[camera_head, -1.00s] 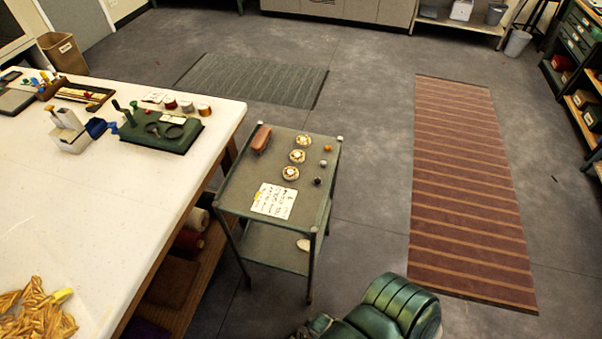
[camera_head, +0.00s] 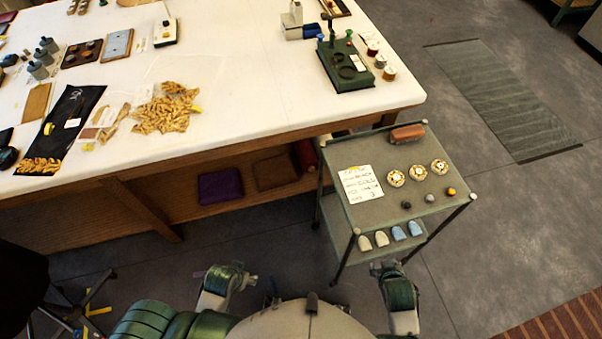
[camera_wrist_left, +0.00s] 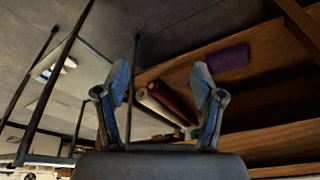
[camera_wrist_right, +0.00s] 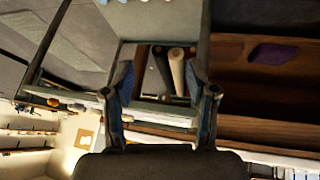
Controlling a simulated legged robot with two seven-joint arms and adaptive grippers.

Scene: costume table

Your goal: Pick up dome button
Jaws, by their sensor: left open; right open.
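Three small rounded pieces lie in a row on the cart top: a dark one (camera_head: 406,205), a grey one (camera_head: 429,198) and an orange one (camera_head: 451,191). They look dome-like, but I cannot tell which is the dome button. My left gripper (camera_wrist_left: 160,78) is open and empty, low in front of the table and left of the cart. My right gripper (camera_wrist_right: 160,82) is open and empty, near the cart's front edge and below its top. In the head view the gripper tips are too small to judge.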

